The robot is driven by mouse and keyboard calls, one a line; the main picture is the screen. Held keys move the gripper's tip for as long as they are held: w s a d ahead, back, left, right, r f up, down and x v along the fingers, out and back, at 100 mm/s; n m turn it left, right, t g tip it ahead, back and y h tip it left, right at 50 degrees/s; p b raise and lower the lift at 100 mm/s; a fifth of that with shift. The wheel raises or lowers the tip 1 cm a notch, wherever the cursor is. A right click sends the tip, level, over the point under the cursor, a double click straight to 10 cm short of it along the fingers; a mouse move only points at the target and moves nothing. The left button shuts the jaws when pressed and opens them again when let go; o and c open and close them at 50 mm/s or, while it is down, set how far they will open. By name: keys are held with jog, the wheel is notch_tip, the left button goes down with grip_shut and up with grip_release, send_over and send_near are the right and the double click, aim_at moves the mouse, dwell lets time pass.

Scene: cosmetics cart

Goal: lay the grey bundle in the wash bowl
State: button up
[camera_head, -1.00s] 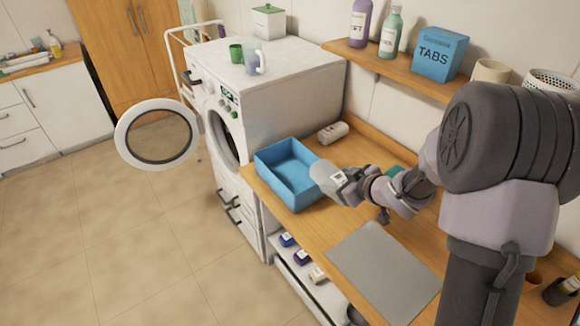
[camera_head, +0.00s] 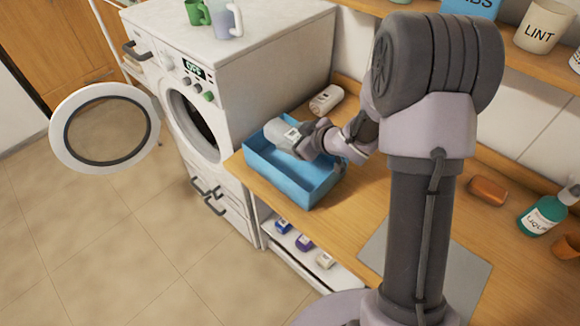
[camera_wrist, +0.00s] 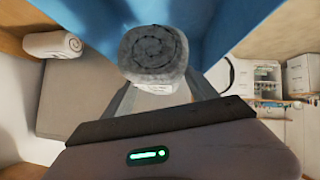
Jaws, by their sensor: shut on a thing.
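The grey bundle (camera_head: 283,134), a rolled cloth with a white label, is held by my gripper (camera_head: 303,140). In the wrist view the bundle (camera_wrist: 153,48) shows its spiral end between my gripper's fingers (camera_wrist: 160,92). The wash bowl is a blue rectangular basin (camera_head: 303,190) on the wooden counter beside the washing machine. The bundle is over the far part of the bowl's opening, and blue walls (camera_wrist: 212,28) show around it in the wrist view. I cannot tell whether it touches the bowl's floor.
A cream roll (camera_head: 327,100) lies behind the bowl. The washing machine (camera_head: 240,70) stands left, its round door (camera_head: 88,170) open. A grey mat (camera_head: 455,275), a brown bar (camera_head: 488,190) and a teal bottle (camera_head: 542,215) are to the right. A shelf (camera_head: 510,65) runs above the counter.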

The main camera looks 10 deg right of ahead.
notch_tip(320, 180, down, 8)
jog(key=shift+w+f+b, duration=0.1)
jog(key=shift+f+b, duration=0.1)
jog(key=shift+b, duration=0.95)
jog(key=shift+f, duration=0.15)
jog(key=o, duration=1.6)
jog(key=shift+o, duration=0.2)
